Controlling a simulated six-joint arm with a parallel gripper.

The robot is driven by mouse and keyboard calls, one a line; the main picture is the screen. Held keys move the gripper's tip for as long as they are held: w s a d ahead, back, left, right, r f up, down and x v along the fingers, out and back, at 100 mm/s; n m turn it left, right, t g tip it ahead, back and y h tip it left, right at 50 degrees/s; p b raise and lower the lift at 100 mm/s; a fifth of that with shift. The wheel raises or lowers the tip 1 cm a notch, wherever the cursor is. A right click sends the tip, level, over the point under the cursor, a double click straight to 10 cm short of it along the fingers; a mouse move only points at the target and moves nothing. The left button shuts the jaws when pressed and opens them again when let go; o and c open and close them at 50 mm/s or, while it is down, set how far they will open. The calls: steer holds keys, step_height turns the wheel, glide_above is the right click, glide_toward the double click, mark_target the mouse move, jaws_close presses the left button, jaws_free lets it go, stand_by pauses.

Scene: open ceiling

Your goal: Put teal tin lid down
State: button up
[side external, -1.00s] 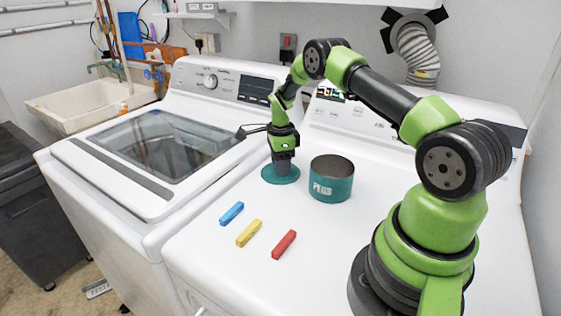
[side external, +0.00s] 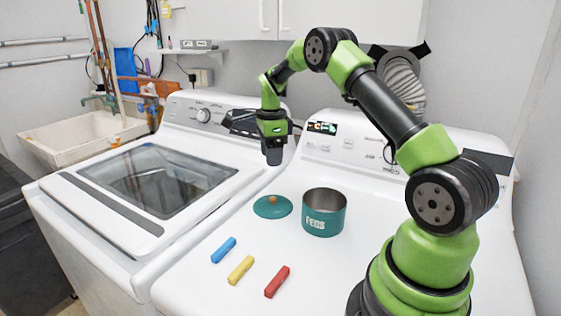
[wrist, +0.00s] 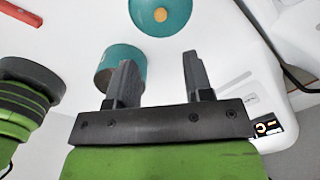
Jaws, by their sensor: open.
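The teal tin lid (side external: 272,208), a flat disc with a small orange-brown knob, lies on the white dryer top. It also shows in the wrist view (wrist: 146,24). The open teal tin (side external: 323,222) stands upright just right of the lid, apart from it, with light lettering on its front; the wrist view shows part of it (wrist: 105,75) behind a finger. My gripper (side external: 273,158) is above the lid, clear of it. In the wrist view my gripper (wrist: 158,72) has its two fingers spread, with nothing between them.
Blue (side external: 223,250), yellow (side external: 241,269) and red (side external: 277,281) sticks lie in front of the lid and tin. A washer with a glass lid (side external: 158,175) stands at the left. The dryer's control panel (side external: 345,140) rises behind.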

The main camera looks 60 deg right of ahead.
steer(key=s+a+r+n+t, duration=0.2)
steer(key=s+a+r+n, duration=0.1)
steer(key=a+r+n, duration=0.4)
steer(key=s+a+r+n+t, duration=0.2)
steer(key=s+a+r+n, duration=0.2)
steer(key=a+r, duration=0.45)
steer(key=s+a+r+n+t+y, duration=0.1)
steer(key=s+a+n, duration=0.2)
steer(key=s+n, duration=0.3)
steer(key=s+a+r+n+t+y, duration=0.1)
steer(key=s+a+n, duration=0.3)
steer(key=s, duration=0.4)
steer(key=shift+s+n+t, duration=0.35)
steer(key=shift+n+t, duration=0.25)
steer(key=shift+n, duration=0.3)
